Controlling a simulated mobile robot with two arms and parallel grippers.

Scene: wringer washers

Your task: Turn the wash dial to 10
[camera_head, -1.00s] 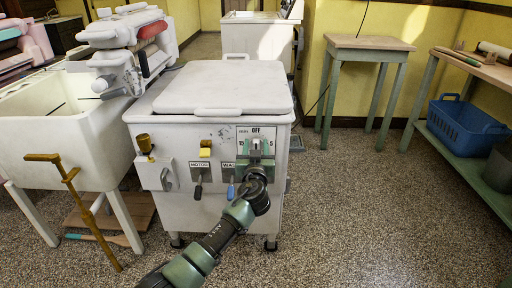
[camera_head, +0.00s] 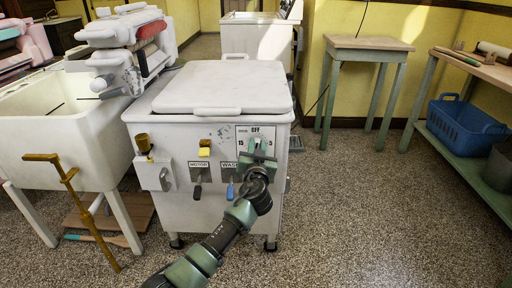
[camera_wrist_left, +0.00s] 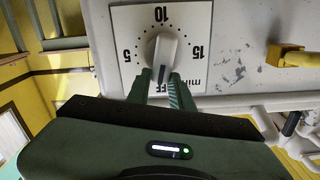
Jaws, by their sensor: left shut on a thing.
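The white washer (camera_head: 215,135) stands in the middle of the head view. Its square wash dial panel (camera_head: 242,140) is on the front at upper right, marked OFF at top, 15 at left and 5 at right. In the left wrist view the panel (camera_wrist_left: 195,20) appears upside down, with 10 at top. My right gripper is not in view.
Below and left of the dial are a blue lever (camera_head: 230,189), a dark lever (camera_head: 197,190) and a yellow knob (camera_head: 204,148). A white tub (camera_head: 70,140) stands at left. A small table (camera_head: 368,43) and a green bench are at right.

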